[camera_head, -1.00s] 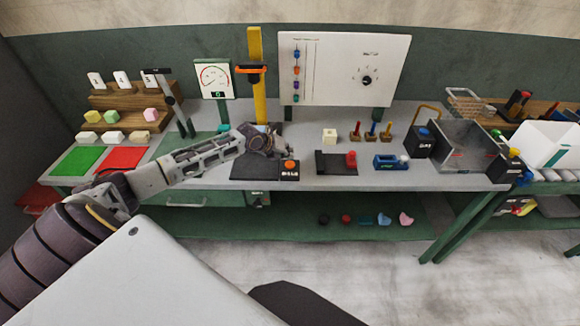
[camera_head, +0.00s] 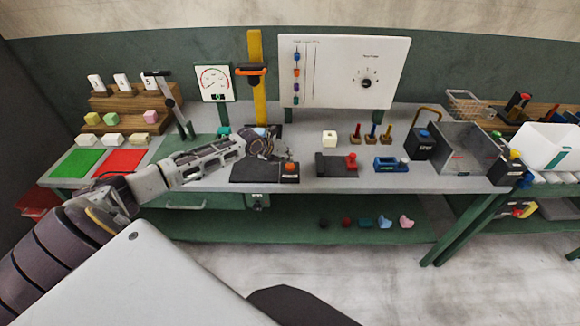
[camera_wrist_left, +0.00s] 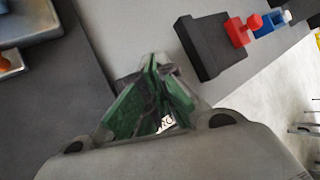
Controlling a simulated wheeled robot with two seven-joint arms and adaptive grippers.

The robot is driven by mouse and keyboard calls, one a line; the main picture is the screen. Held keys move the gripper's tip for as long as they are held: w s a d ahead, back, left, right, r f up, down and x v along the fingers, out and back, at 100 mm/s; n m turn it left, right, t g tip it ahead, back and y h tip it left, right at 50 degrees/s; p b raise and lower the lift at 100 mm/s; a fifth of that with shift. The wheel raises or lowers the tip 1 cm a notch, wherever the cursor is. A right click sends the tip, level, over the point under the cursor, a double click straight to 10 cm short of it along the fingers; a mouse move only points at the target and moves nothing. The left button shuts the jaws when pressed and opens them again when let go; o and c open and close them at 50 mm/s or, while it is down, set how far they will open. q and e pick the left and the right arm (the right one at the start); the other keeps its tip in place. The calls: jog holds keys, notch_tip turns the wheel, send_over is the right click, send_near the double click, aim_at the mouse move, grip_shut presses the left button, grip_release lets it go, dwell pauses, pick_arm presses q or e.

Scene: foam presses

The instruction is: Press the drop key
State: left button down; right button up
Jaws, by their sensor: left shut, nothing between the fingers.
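The drop key is a small black box (camera_head: 290,179) with an orange button on top, at the front edge of the bench beside a dark base plate (camera_head: 254,172). My left gripper (camera_head: 284,163) is shut and empty, with its fingertips at the button and partly hiding it. In the left wrist view the closed fingers (camera_wrist_left: 155,65) with green pads cover the key, and only part of its white lettering (camera_wrist_left: 166,122) shows between them. I cannot tell whether the fingertips touch the button. My right gripper is not in view.
A yellow post (camera_head: 257,80) with an orange-black clamp stands behind the plate. A black block with a red knob (camera_head: 351,162) and a blue device (camera_head: 391,164) stand to the right. A gauge (camera_head: 214,83) and a white panel (camera_head: 345,70) stand behind.

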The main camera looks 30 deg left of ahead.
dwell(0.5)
pick_arm(q)
jog(key=shift+f+b, duration=0.3)
jog(key=shift+f, duration=0.1)
dwell(0.6)
jog(key=shift+f+b, duration=0.35)
jog(key=shift+f, duration=0.2)
dwell(0.9)
jog(key=shift+r, duration=0.2)
jog(key=shift+r+p, duration=0.65)
jog(key=shift+r, duration=0.1)
jog(key=shift+r, duration=0.15)
